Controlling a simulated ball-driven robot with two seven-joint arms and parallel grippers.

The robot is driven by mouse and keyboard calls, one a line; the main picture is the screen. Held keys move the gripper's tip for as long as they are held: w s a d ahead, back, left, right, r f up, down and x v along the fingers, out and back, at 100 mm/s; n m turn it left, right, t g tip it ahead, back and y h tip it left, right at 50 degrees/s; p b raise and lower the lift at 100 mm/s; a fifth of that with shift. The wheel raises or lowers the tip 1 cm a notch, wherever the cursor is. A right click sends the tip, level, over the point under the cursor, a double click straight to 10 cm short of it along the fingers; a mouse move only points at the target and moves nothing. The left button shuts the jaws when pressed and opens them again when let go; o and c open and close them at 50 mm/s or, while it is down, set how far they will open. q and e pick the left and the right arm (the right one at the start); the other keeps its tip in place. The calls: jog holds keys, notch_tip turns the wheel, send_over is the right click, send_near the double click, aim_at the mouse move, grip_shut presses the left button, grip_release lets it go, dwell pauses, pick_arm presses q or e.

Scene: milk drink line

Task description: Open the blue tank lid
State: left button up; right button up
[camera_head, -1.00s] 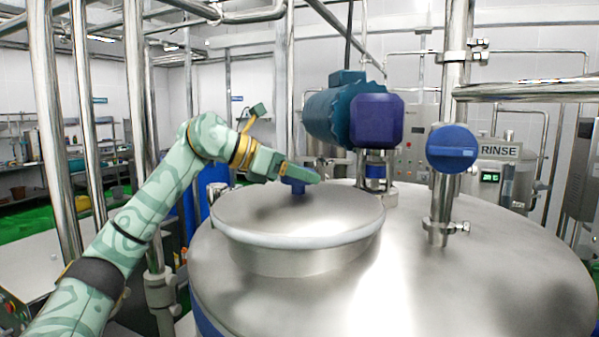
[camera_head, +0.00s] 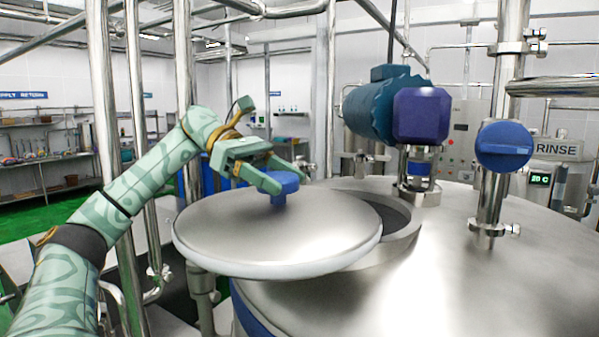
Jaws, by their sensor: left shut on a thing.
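The tank lid (camera_head: 275,238) is a round steel disc with a blue knob (camera_head: 281,187) at its middle. It sits shifted to the left of the steel tank's round opening (camera_head: 398,215), and a dark crescent of the opening shows at its right. The lid's left part overhangs the tank's side. My left gripper (camera_head: 283,181) is shut on the blue knob, with its green fingers on either side of it. My right gripper is not in view.
A blue motor (camera_head: 385,105) stands on the tank top behind the opening. A steel pipe with a blue round handle (camera_head: 504,146) rises at the right. Vertical steel pipes (camera_head: 183,90) stand close behind my left arm. The tank top (camera_head: 440,290) at front right is clear.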

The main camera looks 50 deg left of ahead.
pick_arm(q)
jog(key=shift+s+a+m+g, duration=0.45)
jog(key=shift+s+m+g, duration=0.15)
jog(key=shift+s, duration=0.25)
jog(key=o, duration=1.4)
jog(key=shift+c, duration=0.2)
notch_tip(320, 180, up, 3)
jog(key=p, duration=0.3)
jog(key=s+d+r, duration=0.8)
jog(key=d+r, duration=0.2)
jog(key=d, duration=0.1)
jog(key=shift+s, duration=0.25)
